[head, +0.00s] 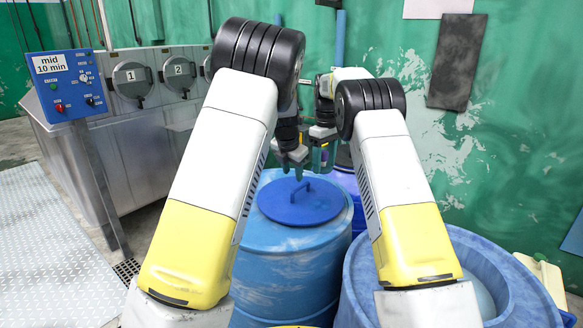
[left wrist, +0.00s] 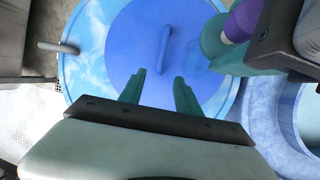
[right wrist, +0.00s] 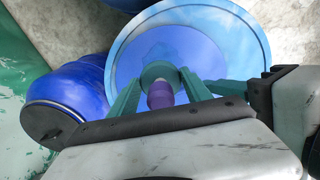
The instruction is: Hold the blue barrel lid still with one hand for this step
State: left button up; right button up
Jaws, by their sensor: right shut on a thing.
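The blue barrel lid (head: 284,212) lies flat on top of the blue barrel (head: 290,268), with its raised handle (head: 303,188) upright. In the left wrist view the lid (left wrist: 125,55) and its bar handle (left wrist: 164,48) show just beyond my fingers. My left gripper (head: 293,163) is above the lid, its two teal fingers (left wrist: 158,77) apart with nothing between them. My right gripper (head: 325,155) is above the lid's far right side. In the right wrist view its fingers (right wrist: 158,88) are shut on a purple piece (right wrist: 160,97) with a round teal part.
An open blue tub (head: 362,300) stands at the front right. A dark blue drum (right wrist: 70,85) shows beside the barrel in the right wrist view. A control panel (head: 68,85) and a steel machine with numbered doors (head: 133,82) stand at the left. The two grippers are close together.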

aim_at(295, 190)
pick_arm(q)
jog(key=x, duration=0.9)
jog(key=shift+f, duration=0.2)
grip_shut()
dwell(1.1)
